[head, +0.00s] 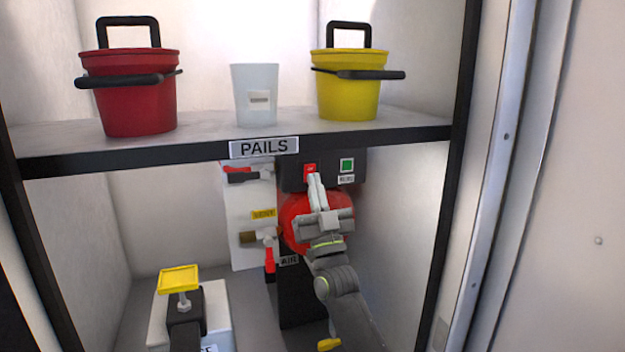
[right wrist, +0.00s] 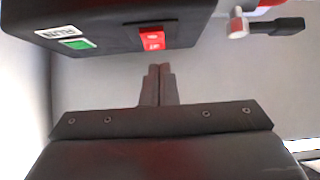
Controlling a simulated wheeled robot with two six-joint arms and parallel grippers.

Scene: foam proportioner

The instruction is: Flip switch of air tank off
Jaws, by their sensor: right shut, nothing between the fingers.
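The air tank (head: 296,221) is a red round tank under the pail shelf, partly hidden behind my right gripper. Above it is a dark control box (head: 327,158) with a red switch (head: 309,169) and a green square (head: 347,165). In the right wrist view the red switch (right wrist: 152,40) sits on the edge of the box, with the green square (right wrist: 77,44) to its left. My right gripper (head: 315,179) is shut and empty, its fingertips just below the red switch. In the wrist view the fingertips (right wrist: 159,69) appear close to the switch; contact cannot be told. My left gripper is not in view.
The shelf (head: 205,152) above holds a red pail (head: 130,100), a white cup (head: 256,90) and a yellow pail (head: 348,95). Left of the tank is a white panel (head: 240,205) with valves. A yellow-topped pedal-like part (head: 179,279) stands at lower left. Dark posts (head: 462,130) frame the bay.

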